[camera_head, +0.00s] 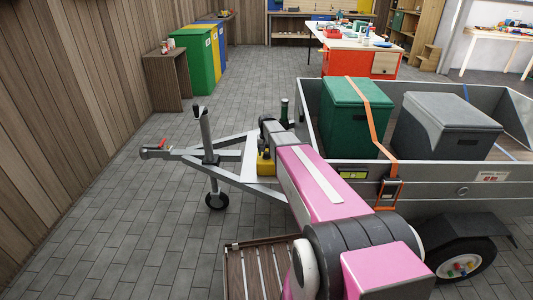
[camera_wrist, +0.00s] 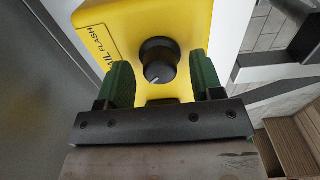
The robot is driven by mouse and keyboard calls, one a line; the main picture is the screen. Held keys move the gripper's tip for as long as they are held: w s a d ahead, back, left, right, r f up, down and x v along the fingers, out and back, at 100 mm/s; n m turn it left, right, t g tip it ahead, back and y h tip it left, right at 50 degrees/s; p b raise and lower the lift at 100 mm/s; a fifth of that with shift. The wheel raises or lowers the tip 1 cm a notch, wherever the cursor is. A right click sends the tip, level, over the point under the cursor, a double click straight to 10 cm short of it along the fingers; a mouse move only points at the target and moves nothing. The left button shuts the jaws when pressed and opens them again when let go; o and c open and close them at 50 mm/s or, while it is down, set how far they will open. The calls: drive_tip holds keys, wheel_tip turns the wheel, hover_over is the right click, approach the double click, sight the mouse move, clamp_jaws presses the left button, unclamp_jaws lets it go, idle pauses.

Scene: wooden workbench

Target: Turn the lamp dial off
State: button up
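A yellow box (camera_wrist: 110,22) with black lettering partly reading "AIL FLASH" fills the middle of the wrist view. A round black dial (camera_wrist: 159,55) sits on its face, with a small white mark toward the lower left of its front. My gripper (camera_wrist: 160,76) is open, with one green finger on each side of the dial and a visible gap on both sides. In the head view the yellow box (camera_head: 265,164) shows only partly below the end of my arm, on the trailer's front frame. The dial and fingertips cannot be made out there.
A grey trailer (camera_head: 455,176) holds a green box (camera_head: 350,112) under an orange strap and a grey box (camera_head: 440,125). Its drawbar (camera_head: 180,154) and jockey wheel (camera_head: 216,201) extend left. The tiled floor (camera_head: 130,230) left of it is clear.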

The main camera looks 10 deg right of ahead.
sight(266, 153)
drive_tip(key=shift+r, duration=0.1)
wheel_tip(266, 153, up, 11)
drive_tip(key=shift+f, duration=0.2)
idle(0.5)
drive_tip(key=s+f+n, duration=0.1)
drive_tip(key=s+f, duration=0.2)
drive_tip(key=s, duration=1.2)
drive_tip(key=s+f+n, duration=0.1)
drive_tip(key=s+f, duration=0.3)
drive_tip(key=s, duration=1.1)
drive_tip(key=shift+s+f, duration=0.15)
drive_tip(key=shift+s, duration=0.05)
